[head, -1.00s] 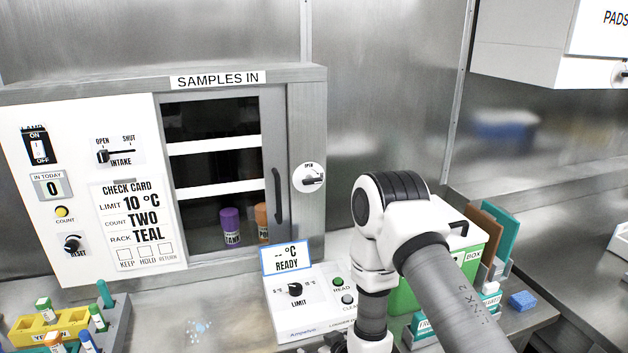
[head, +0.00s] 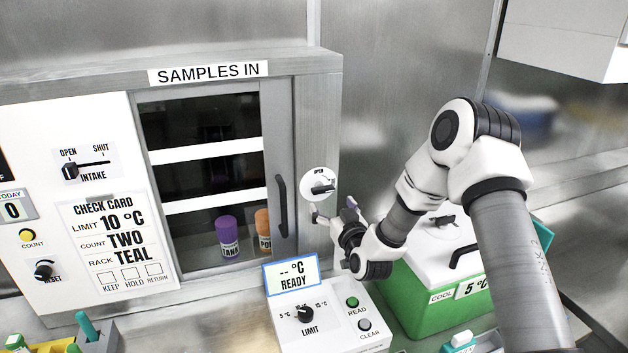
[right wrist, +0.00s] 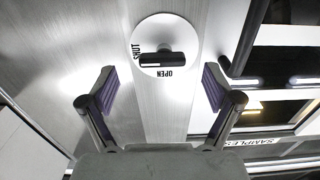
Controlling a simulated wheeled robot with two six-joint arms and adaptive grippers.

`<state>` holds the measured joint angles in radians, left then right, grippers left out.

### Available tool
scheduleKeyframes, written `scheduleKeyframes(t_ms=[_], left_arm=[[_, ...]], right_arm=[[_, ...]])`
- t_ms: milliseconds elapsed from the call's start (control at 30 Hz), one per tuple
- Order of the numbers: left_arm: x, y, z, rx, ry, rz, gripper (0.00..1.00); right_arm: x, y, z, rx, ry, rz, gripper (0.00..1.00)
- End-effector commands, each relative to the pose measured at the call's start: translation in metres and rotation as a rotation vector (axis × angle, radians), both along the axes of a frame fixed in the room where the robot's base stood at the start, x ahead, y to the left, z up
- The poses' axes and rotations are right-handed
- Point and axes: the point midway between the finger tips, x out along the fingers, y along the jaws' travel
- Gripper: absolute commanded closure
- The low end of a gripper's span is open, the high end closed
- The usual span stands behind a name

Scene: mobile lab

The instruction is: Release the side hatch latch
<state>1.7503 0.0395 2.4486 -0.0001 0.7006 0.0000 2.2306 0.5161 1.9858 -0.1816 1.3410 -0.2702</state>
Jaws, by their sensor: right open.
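The side hatch latch (head: 319,185) is a round white plate with a black lever, on the grey frame right of the glass hatch (head: 207,170). In the right wrist view, the latch (right wrist: 155,58) is upside down, with its lever lying level and its marked end at SHUT. My right gripper (head: 333,211) is open and empty, just below the latch in the head view. In the right wrist view its fingers (right wrist: 158,82) stand apart on either side below the latch plate, not touching the lever. My left gripper is not in view.
The hatch's dark upright handle (head: 281,206) is left of the latch. Below stands the temperature reader (head: 325,318) with its blue-framed READY display (head: 291,271). A green cool box (head: 440,297) with a white lid sits under my right arm. Bare steel wall lies right of the latch.

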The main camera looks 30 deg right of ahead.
Motion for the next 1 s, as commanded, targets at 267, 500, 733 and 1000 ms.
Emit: scheduleKeyframes(t_ms=[267,500,733,1000], left_arm=[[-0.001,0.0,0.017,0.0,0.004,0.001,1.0],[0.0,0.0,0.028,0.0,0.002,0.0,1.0],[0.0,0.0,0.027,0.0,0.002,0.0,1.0],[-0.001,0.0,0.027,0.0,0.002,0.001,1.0]], right_arm=[[0.034,-0.008,0.003,-0.003,0.001,0.0,0.1],[0.071,-0.017,0.0,-0.001,0.001,0.001,0.1],[0.076,-0.018,-0.002,0.0,0.002,0.001,0.1],[0.076,-0.018,-0.002,0.0,0.002,0.001,0.71]])
